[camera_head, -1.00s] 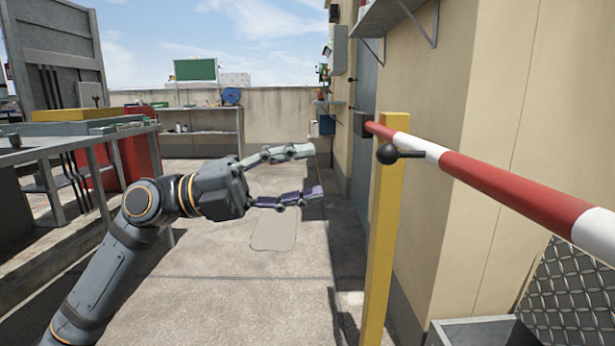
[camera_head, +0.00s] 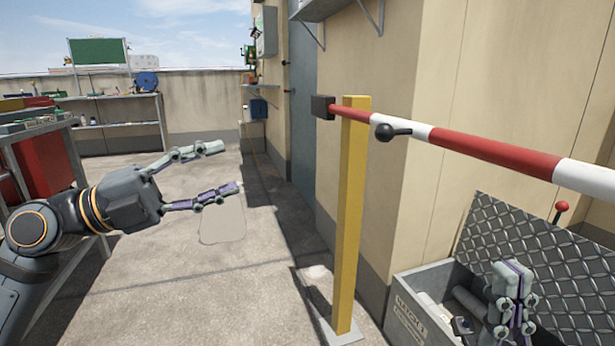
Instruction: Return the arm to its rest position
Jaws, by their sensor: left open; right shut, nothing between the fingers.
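My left arm comes in from the left edge, and its gripper (camera_head: 230,168) is open and empty, with its fingers pointing right above the concrete floor. My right gripper (camera_head: 512,272) shows at the lower right, its fingers together and pointing up, with nothing between them. It is in front of the open grey box (camera_head: 415,315) and its tread-plate lid. The rest of my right arm is out of view.
A red and white barrier bar (camera_head: 495,152) with a black knob (camera_head: 384,132) runs from a yellow post (camera_head: 352,220) to the right edge. A beige wall (camera_head: 400,190) stands behind. Shelving (camera_head: 115,125) stands at the back left. The middle floor is clear.

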